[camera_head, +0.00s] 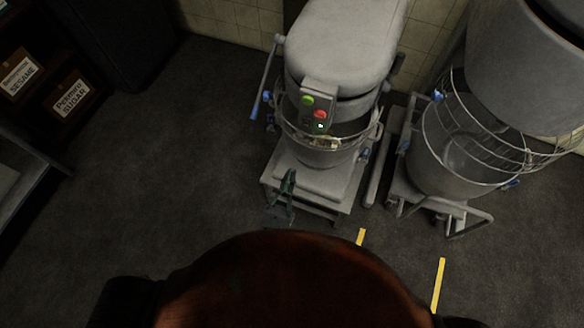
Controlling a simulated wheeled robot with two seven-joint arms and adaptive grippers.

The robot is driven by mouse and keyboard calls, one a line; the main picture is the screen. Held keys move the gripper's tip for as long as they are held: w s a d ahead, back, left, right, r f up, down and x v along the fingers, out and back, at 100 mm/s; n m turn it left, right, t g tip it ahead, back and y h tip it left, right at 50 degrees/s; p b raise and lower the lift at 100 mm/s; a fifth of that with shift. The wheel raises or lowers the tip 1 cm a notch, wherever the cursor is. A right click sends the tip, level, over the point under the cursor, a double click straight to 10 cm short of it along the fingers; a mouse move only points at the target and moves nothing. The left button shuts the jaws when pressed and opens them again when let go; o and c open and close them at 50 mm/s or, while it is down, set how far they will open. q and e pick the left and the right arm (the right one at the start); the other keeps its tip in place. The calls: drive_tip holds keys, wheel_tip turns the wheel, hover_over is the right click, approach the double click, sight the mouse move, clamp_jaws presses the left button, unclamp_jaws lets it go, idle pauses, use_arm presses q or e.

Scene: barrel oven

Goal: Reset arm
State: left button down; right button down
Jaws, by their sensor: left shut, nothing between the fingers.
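My left gripper (288,178) shows as a small, dark, narrow shape just beyond my red-brown body. Its fingers are together and nothing shows between them. In the picture it overlaps the front left part of the pale base of a mixer (345,45). I cannot tell whether it touches the base. The arm behind it is hidden by my body. My right gripper is not in view.
The mixer has green and red buttons and a wire guard. A larger machine with a bowl (455,150) stands right. A shelf with labelled boxes (72,96) is upper left. Yellow floor strips (438,285) lie lower right. The left floor is clear.

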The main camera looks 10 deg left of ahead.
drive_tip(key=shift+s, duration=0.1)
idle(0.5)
